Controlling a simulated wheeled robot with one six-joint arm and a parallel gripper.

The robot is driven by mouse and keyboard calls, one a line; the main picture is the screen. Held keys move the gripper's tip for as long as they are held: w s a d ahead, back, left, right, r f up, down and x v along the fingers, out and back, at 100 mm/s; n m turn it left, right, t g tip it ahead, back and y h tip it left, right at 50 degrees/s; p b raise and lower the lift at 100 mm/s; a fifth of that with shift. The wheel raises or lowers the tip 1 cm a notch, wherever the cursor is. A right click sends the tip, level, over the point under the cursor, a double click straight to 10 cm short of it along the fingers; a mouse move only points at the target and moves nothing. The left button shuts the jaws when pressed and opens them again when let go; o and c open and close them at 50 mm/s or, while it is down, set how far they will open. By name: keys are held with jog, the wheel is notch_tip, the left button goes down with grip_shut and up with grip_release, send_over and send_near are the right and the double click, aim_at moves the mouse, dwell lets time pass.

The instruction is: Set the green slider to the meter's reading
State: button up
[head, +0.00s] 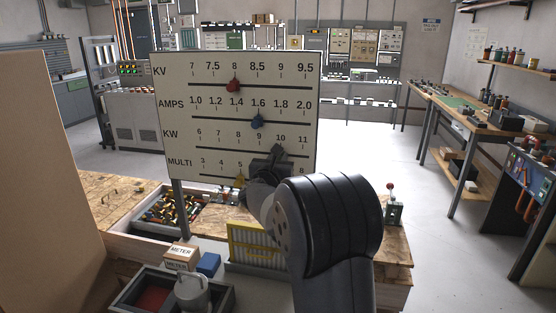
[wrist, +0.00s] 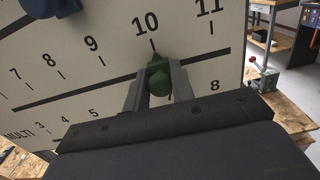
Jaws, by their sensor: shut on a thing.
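The white slider board (head: 210,118) stands upright with rows KV, AMPS, KW and MULTI. The green slider (wrist: 157,80) is on the KW row's slot, its top just under the 10 mark in the wrist view. My gripper (wrist: 157,88) is shut on the green slider, one finger on each side. In the head view my gripper (head: 272,160) covers the green slider. A small box labelled METER (head: 181,256) stands on the bench; no dial or reading shows in either view.
A red slider (head: 233,84) is near 8 on KV, a blue slider (head: 257,121) near 1.6 on AMPS, a yellow slider (head: 240,180) near 5 on MULTI. A parts tray (head: 148,227), blue block (head: 208,263) and yellow rack (head: 232,243) are below.

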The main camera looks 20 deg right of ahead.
aim_at(260, 152)
grip_shut()
jog(key=w+a, duration=0.1)
jog(key=w+a+b, duration=0.1)
jog(key=a, duration=0.1)
jog(key=w+a, duration=0.1)
jog(key=a, duration=0.1)
jog(key=shift+w+a, duration=0.25)
jog(key=shift+w, duration=0.1)
jog(key=o, duration=0.7)
grip_release()
jog(key=shift+o, duration=0.2)
